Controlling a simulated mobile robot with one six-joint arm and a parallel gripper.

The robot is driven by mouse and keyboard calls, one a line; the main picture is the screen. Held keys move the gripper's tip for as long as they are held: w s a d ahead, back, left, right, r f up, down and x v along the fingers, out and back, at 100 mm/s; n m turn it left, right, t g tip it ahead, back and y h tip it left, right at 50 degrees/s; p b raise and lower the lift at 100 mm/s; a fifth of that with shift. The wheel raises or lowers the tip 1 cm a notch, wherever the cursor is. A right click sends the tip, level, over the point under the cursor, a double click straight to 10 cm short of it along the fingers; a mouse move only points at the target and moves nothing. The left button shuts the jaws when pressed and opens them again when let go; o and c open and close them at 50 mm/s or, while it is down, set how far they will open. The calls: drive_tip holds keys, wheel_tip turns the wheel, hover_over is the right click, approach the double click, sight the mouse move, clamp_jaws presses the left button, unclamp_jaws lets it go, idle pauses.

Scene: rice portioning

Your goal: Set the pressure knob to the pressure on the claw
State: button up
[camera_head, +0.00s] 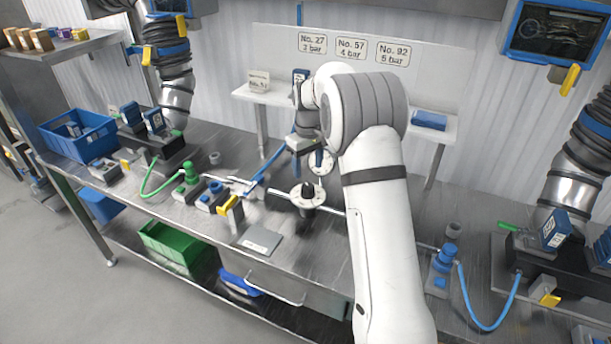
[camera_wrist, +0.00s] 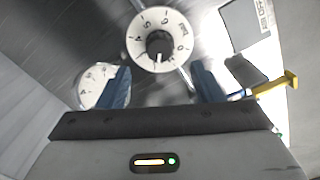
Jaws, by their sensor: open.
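The pressure knob (camera_head: 307,188) is black and stands on a round white dial (camera_head: 297,201) on the steel bench. In the wrist view the knob (camera_wrist: 158,42) sits in the middle of the numbered dial (camera_wrist: 137,52). Its white mark points down the picture, left of the 0. My gripper (camera_head: 308,163) is open and empty above and behind the knob in the head view. Its blue fingers (camera_wrist: 163,85) stand apart below the dial in the wrist view, not around the knob. A plate above the shelf carries signs, including "No. 57, 4 bar" (camera_head: 351,49). I cannot identify the claw for sure.
A white gauge (camera_head: 321,168) stands behind the dial. A grey labelled plate (camera_head: 260,242) lies in front. A blue bin (camera_head: 78,140) stands far left.

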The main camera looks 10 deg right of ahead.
sight(307, 186)
wheel_tip(307, 186, down, 8)
drive_tip(key=shift+r+p, duration=0.1)
drive_tip(key=shift+p, duration=0.65)
drive_tip(key=c, duration=0.9)
drive_tip(key=shift+w+a, duration=0.1)
drive_tip(key=shift+a, duration=0.15)
drive_tip(key=shift+c, duration=0.3)
drive_tip(key=shift+d, duration=0.2)
